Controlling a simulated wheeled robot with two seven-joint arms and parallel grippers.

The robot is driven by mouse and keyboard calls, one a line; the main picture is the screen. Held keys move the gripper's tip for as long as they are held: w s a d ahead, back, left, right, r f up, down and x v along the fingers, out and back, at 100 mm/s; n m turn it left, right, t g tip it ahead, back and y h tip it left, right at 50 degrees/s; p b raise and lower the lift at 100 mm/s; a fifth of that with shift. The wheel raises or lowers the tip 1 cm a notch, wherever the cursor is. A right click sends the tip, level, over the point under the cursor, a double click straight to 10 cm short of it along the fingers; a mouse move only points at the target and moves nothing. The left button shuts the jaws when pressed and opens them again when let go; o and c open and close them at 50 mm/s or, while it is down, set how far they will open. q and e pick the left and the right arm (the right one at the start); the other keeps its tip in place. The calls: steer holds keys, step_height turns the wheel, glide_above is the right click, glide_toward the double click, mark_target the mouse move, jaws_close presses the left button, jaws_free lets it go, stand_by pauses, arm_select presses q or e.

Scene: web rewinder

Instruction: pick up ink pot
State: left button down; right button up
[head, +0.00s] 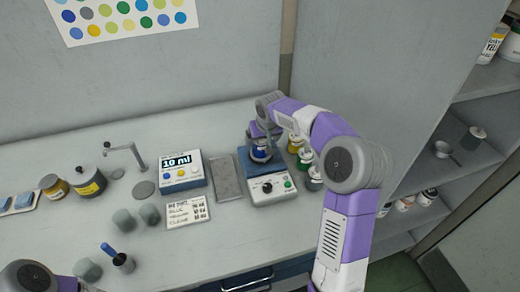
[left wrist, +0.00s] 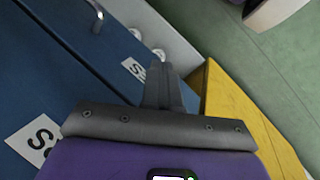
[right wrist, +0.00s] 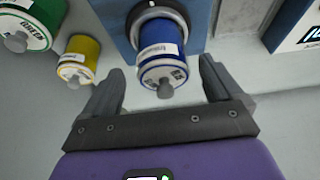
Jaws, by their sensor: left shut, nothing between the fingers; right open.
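A blue ink pot (right wrist: 163,65) with a white label and grey knob sits on the blue plate of a mixer-like device, in a dark round holder. It also shows in the head view (head: 261,153), partly hidden by my right gripper. My right gripper (right wrist: 163,88) is open, and its two fingers lie on either side of the pot's knob end, with the pot not gripped. My left gripper (left wrist: 163,85) is shut and empty, in front of blue cabinet doors below the counter.
Yellow (right wrist: 80,58) and green (right wrist: 28,25) ink pots stand beside the device. A display box (head: 180,172) reading 10 ml, a grey tray (head: 227,177) and a label card (head: 187,211) lie to the left. Shelves (head: 455,160) with jars stand at the right.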

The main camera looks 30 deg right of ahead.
steer(key=x, duration=0.2)
steer(key=b+x, duration=0.1)
steer(key=x, duration=0.1)
steer(key=shift+w+a, duration=0.1)
steer(key=shift+a, duration=0.05)
steer(key=shift+r, duration=0.2)
steer(key=c, duration=1.3)
